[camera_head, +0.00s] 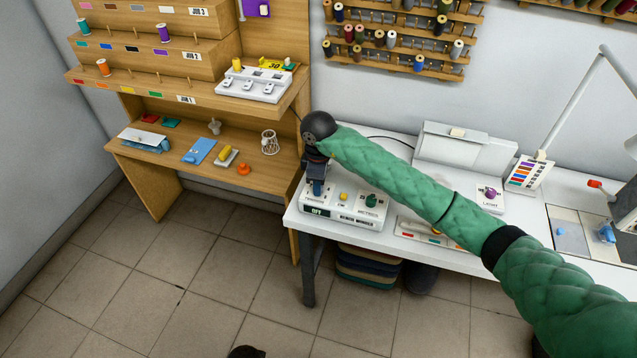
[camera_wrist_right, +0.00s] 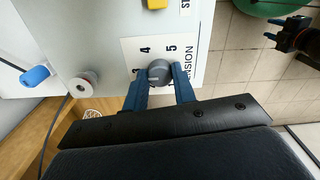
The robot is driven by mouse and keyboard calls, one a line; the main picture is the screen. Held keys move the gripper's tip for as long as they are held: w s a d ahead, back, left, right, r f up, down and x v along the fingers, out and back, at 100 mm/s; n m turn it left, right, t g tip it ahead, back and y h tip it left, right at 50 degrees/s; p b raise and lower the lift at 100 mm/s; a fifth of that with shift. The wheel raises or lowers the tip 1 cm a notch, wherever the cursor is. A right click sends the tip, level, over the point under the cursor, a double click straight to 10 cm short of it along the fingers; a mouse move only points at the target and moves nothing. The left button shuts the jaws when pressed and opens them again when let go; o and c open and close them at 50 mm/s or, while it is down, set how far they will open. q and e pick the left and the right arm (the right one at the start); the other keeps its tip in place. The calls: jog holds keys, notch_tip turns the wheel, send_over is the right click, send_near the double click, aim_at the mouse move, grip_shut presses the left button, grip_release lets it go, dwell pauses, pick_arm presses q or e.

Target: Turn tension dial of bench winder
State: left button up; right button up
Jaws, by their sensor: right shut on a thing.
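The bench winder (camera_head: 335,222) stands at the left front corner of the white table, with a small display reading OFF. My right gripper (camera_head: 317,189) reaches down onto its left part. In the right wrist view, the grey tension dial (camera_wrist_right: 158,72) sits between the blue fingers of my right gripper (camera_wrist_right: 160,90), which are shut on it. The numbers 4 and 5 and part of the word TENSION show around the dial; its pointer setting is hard to read. The dial is hidden in the head view. My left gripper (camera_wrist_right: 272,30) shows small, its fingers apart and empty, over the floor.
A yellow button (camera_head: 344,196) and a green knob (camera_head: 371,200) are right of my gripper on the winder. A wooden shelf unit (camera_head: 190,60) with spools stands at the left.

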jog(key=shift+r, duration=0.1)
dwell(0.3)
jog(key=o, duration=0.9)
pick_arm(q)
jog(key=shift+w, duration=0.1)
pick_arm(e)
jog(key=shift+o, duration=0.4)
jog(key=shift+r, duration=0.15)
jog(key=shift+r+b, duration=0.3)
jog(key=shift+r, duration=0.05)
notch_tip(320, 180, up, 7)
jog(key=shift+f+b, duration=0.15)
jog(key=shift+b, duration=0.75)
pick_arm(q)
notch_tip(320, 180, up, 10)
jog(key=shift+w+d+f, duration=0.2)
jog(key=shift+w+d, duration=0.15)
jog(key=shift+w, duration=0.05)
